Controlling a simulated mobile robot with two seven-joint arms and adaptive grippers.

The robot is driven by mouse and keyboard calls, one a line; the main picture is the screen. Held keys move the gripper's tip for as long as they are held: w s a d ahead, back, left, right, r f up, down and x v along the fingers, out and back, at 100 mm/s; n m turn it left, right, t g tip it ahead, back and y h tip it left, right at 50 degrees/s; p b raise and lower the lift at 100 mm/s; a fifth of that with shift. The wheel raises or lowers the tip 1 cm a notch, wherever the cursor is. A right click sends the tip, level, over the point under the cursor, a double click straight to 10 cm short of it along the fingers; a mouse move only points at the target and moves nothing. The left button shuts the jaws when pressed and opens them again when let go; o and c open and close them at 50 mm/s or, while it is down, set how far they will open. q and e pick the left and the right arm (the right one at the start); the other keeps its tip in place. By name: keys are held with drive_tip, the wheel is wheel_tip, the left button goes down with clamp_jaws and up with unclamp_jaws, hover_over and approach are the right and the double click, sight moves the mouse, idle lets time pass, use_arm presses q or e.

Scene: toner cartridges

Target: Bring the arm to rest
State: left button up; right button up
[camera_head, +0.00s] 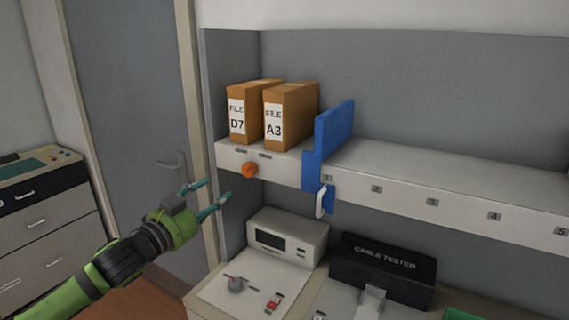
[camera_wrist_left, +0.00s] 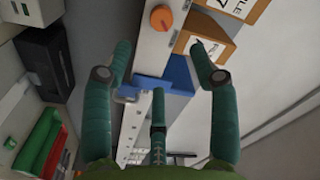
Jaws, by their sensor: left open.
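My left gripper (camera_head: 207,196) is open and empty, in the air in front of the shelf and lower left of its orange knob. In the left wrist view its teal fingers (camera_wrist_left: 162,62) are spread wide with nothing held between them. My green and black left arm reaches in from the lower left in the head view. My right gripper does not show in either view.
File boxes D7 (camera_head: 243,112) and A3 (camera_head: 290,116) stand on the shelf (camera_head: 400,186) beside a blue divider (camera_head: 331,137) with a white handle. An orange knob (camera_head: 249,170) is on the shelf's front. Below are a meter (camera_head: 287,239) and a black cable tester (camera_head: 384,268).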

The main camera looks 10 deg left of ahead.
use_arm(q)
drive_tip(key=s+d+f+n+g+y, duration=0.25)
drive_tip(key=s+f, duration=0.35)
drive_tip(key=f, duration=0.5)
drive_tip(key=s+d+f+n+g+y, duration=0.1)
drive_tip(key=s+d+f+n+g, duration=0.4)
drive_tip(key=f, duration=0.7)
drive_tip(key=s+a+f+n+g+y, duration=0.15)
drive_tip(key=s+f, duration=0.25)
drive_tip(key=s, duration=0.4)
drive_tip(key=s+f+n+g, duration=0.1)
drive_tip(key=s+f+g, duration=0.2)
drive_tip(key=s+f, duration=0.35)
drive_tip(key=s+f+n+g+y, duration=0.1)
drive_tip(key=s+f+g, duration=0.15)
drive_tip(key=s, duration=0.75)
wheel_tip(320, 180, down, 25)
drive_tip(key=s+b, duration=0.2)
drive_tip(key=b, duration=0.1)
drive_tip(key=s+a+f+g+b, duration=0.1)
drive_tip(key=s+a+f+b, duration=0.1)
drive_tip(key=s+f, duration=1.3)
drive_tip(key=shift+s+a+f+g, duration=0.4)
drive_tip(key=shift+a+f, duration=0.15)
drive_tip(key=shift+f, duration=0.3)
